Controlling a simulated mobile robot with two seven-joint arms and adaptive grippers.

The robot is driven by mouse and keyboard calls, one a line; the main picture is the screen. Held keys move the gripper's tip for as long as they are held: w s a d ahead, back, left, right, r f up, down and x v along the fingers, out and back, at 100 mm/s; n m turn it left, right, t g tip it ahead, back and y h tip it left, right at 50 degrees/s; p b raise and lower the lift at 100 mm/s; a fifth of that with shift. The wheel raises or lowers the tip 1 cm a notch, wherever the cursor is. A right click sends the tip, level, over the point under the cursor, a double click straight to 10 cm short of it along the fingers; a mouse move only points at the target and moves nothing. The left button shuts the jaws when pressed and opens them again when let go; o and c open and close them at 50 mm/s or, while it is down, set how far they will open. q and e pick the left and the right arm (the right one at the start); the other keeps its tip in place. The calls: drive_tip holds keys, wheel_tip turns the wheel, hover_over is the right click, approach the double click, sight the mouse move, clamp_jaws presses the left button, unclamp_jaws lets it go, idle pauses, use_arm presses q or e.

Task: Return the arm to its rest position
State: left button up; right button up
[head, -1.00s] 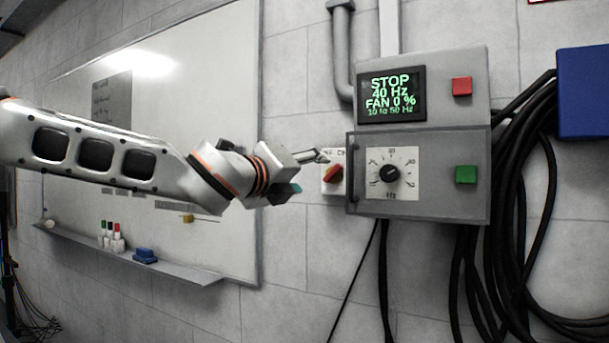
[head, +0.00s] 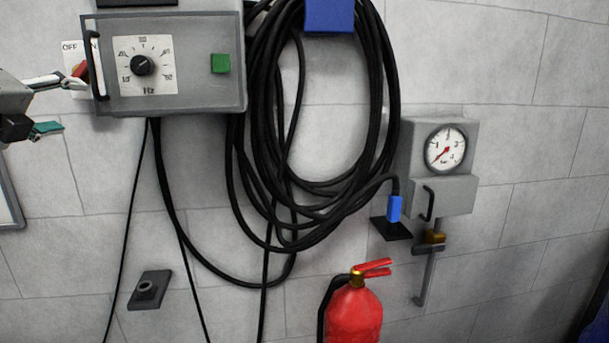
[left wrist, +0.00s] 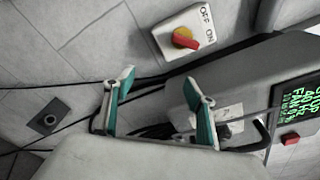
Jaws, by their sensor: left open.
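My left gripper (head: 68,104) comes in at the left edge of the head view, with its arm mostly out of frame. Its fingers are spread and hold nothing. The upper finger overlaps the lower part of the OFF/ON switch (head: 78,66) in that view. In the left wrist view the open gripper (left wrist: 160,82) has teal finger pads. The red and yellow switch knob (left wrist: 184,38) lies beyond the fingertips, apart from them. My right gripper is not in view.
The control box (head: 190,100) has a dial (head: 142,65), green button (head: 220,64) and black handle (head: 96,66). Black cables (head: 260,190) hang beside it. A gauge box (head: 462,192) and red extinguisher (head: 354,315) stand further right. The wrist view shows the green-text display (left wrist: 297,105).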

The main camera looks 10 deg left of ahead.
use_arm(q)
drive_tip(key=w+d+f+n+g+h, duration=0.1)
drive_tip(key=w+f+n+h, duration=0.15)
drive_tip(key=f, duration=1.05)
drive_tip(key=w+d+f+n+g+h, duration=0.15)
drive_tip(key=w+f, duration=0.25)
drive_tip(key=f, duration=0.8)
drive_tip(key=s+d+f+n+g+h, duration=0.1)
drive_tip(key=s+d+f+n, duration=0.1)
drive_tip(key=f, duration=0.8)
drive_tip(key=s+d+f+n+h, duration=0.1)
drive_tip(key=s+d+f+n, duration=0.1)
drive_tip(key=f, duration=0.8)
drive_tip(key=s+d+f+n, duration=0.2)
drive_tip(key=s+d+f, duration=0.1)
drive_tip(key=f, duration=0.3)
drive_tip(key=s+d+f+n+g+p, duration=0.1)
drive_tip(key=s+d+f, duration=0.2)
drive_tip(key=f, duration=0.3)
drive_tip(key=s+d+f+n, duration=0.2)
drive_tip(key=s+d+f, duration=0.2)
drive_tip(key=f, duration=0.2)
drive_tip(key=s+d+f+n+g, duration=0.1)
drive_tip(key=s+d+f+n, duration=0.5)
drive_tip(key=s+d+f, duration=0.4)
drive_tip(key=s+d, duration=0.2)
drive_tip(key=shift+s, duration=0.3)
drive_tip(key=shift+d+g, duration=0.1)
drive_tip(key=shift+g, duration=0.15)
